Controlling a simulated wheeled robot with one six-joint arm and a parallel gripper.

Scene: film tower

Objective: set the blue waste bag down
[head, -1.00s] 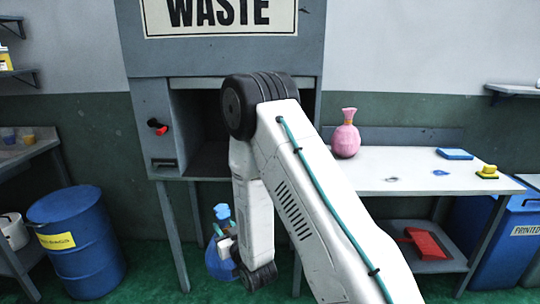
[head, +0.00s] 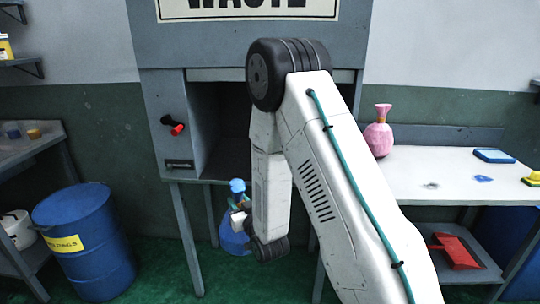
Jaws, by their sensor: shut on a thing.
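The blue waste bag (head: 234,238) hangs low in front of the waste unit, partly hidden behind my arm. Its tied neck and blue top (head: 237,187) stand upright. My gripper (head: 240,211) is shut on the neck of the bag; its fingers are small and partly covered by the bag and my wrist. The bag appears to be above the green floor (head: 160,270), below the level of the waste unit's opening, but its underside is hard to make out.
The waste unit (head: 158,100) has a dark open recess and a red-knobbed lever (head: 177,128). A pink bag (head: 378,136) stands on the white table (head: 410,185) at right. A blue drum (head: 85,250) stands at left. A red dustpan (head: 455,250) lies on the lower shelf.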

